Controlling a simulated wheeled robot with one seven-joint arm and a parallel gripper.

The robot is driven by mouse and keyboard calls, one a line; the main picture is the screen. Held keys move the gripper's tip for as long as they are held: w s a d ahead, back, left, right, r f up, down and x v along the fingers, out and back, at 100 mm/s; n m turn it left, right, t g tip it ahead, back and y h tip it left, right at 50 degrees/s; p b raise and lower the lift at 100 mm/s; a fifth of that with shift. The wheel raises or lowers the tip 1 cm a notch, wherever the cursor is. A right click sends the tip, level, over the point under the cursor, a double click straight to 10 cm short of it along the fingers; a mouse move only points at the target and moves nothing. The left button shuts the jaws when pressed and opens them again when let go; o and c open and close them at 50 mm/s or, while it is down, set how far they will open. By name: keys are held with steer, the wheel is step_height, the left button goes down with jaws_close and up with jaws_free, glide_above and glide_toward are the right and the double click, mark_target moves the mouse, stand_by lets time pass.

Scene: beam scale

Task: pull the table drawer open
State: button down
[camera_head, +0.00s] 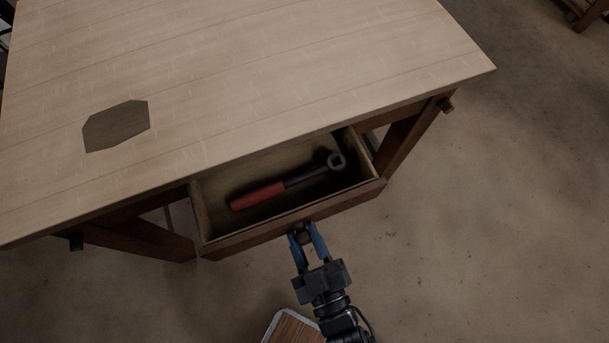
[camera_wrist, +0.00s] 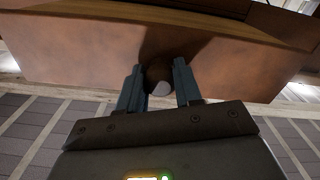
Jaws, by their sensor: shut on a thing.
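The table drawer (camera_head: 297,220) stands pulled out from under the table top, with its inside showing in the head view. Its brown front also fills the upper part of the wrist view (camera_wrist: 80,58). My gripper (camera_head: 306,234) is at the middle of the drawer front, its blue fingers on either side of the dark round knob (camera_head: 303,237). The wrist view shows the knob (camera_wrist: 159,78) between the fingers, which are shut on it. The back of the drawer is hidden under the table top.
A wrench-like tool with a red handle (camera_head: 257,196) lies in the drawer. The wooden table top (camera_head: 250,80) bears a dark flat patch (camera_head: 116,126). Table legs (camera_head: 405,140) stand on both sides of the drawer.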

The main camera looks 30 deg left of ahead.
steer(key=c, duration=0.8)
jaws_free()
steer(key=shift+o, duration=0.2)
steer(key=v, duration=0.8)
steer(key=shift+b, duration=0.4)
